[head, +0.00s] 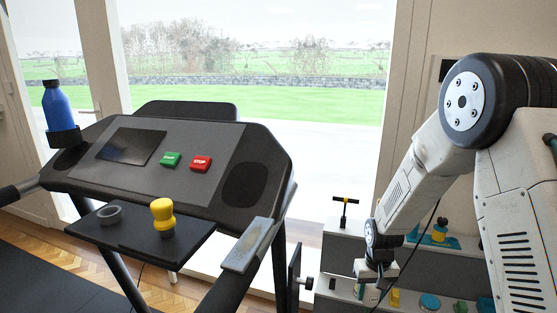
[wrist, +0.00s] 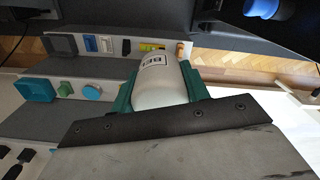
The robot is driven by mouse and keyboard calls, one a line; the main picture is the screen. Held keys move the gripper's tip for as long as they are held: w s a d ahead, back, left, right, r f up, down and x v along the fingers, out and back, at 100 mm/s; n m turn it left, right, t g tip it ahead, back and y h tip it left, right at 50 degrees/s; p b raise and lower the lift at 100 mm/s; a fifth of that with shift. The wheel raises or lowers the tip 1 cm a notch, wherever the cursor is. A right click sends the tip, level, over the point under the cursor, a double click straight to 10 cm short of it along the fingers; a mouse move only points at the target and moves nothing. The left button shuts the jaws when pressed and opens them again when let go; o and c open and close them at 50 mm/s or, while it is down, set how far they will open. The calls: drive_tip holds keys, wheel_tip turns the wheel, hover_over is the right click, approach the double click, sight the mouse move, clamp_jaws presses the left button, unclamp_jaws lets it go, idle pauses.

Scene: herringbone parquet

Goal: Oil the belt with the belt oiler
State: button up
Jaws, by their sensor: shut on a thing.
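My gripper (wrist: 158,88) is shut on a white cylinder (wrist: 160,85) with a black-framed label, in the wrist view. The label letters are partly readable and look like the start of "BELT", which fits the belt oiler. The green fingers clasp its two sides. The treadmill's dark belt (head: 35,275) shows at the lower left, partly cut off by the frame. The treadmill console (head: 185,160) stands before the window.
The grey stepped shelf unit (head: 345,245) holds several small items, including a T-handled tool (head: 343,212). On the treadmill are a blue bottle (head: 58,108), a green button (head: 171,160), a red stop button (head: 201,164), a grey ring (head: 110,214) and a yellow knobbed thing (head: 163,216).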

sight(369, 300)
idle(0.4)
drive_tip(key=shift+s+f, duration=0.1)
drive_tip(key=shift+f, duration=0.15)
wheel_tip(369, 300, down, 3)
drive_tip(key=shift+a+r, duration=0.15)
drive_tip(key=shift+r, duration=0.05)
drive_tip(key=shift+w+a+f, duration=0.1)
drive_tip(key=shift+w+f, duration=0.75)
drive_tip(key=shift+w, duration=0.2)
drive_tip(key=w+a+f, duration=0.1)
drive_tip(key=w+f, duration=0.3)
drive_tip(key=w, duration=0.4)
drive_tip(key=w+f, duration=0.4)
drive_tip(key=w, duration=0.4)
drive_tip(key=w+a+r, duration=0.1)
drive_tip(key=w+r, duration=0.1)
drive_tip(key=w, duration=1)
drive_tip(key=shift+a+r+m, duration=0.2)
drive_tip(key=shift+a+m, duration=0.05)
drive_tip(key=shift+m, duration=0.05)
drive_tip(key=shift+f, duration=0.1)
